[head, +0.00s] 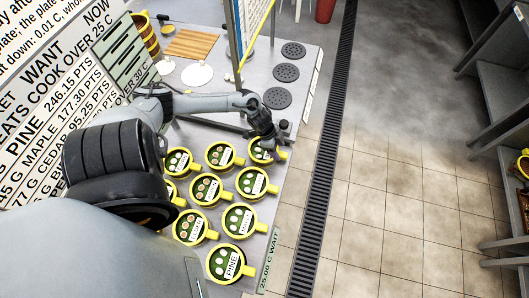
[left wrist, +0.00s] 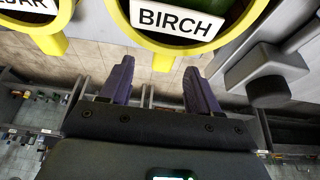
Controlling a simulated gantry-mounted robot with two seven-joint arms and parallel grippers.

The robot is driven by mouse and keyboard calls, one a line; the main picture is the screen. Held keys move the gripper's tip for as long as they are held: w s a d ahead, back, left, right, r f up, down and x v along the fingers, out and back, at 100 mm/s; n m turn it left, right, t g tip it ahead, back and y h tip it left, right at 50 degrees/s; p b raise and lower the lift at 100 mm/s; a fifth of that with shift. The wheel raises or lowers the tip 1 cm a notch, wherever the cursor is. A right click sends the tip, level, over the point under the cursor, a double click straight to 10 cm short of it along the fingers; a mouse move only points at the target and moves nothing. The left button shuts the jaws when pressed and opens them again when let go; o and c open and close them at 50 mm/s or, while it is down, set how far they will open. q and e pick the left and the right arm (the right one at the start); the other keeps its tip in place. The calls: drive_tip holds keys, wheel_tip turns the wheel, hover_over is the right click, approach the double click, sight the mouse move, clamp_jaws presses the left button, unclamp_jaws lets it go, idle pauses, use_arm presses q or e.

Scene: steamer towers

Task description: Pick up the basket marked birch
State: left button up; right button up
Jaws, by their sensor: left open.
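The basket marked birch (left wrist: 178,24) shows at the top of the left wrist view, with a yellow rim and a white label reading BIRCH. Its upper part is cut off by the frame. Whether the fingers touch the rim I cannot tell. My right gripper is not in view.
Several similar yellow baskets stand close by on the grey counter, including one marked PINE (head: 231,262). Dark round plates (head: 277,98) lie behind. A cutting board (head: 192,43) and white plate (head: 197,76) are at the back left. Tiled floor lies right of the counter.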

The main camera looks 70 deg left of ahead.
sight(282, 154)
use_arm(q)
drive_tip(key=shift+b+x, duration=0.3)
drive_tip(key=shift+x, duration=2.35)
drive_tip(key=shift+w+a, duration=0.2)
drive_tip(key=shift+a, duration=0.05)
drive_tip(key=shift+c, duration=0.3)
clamp_jaws()
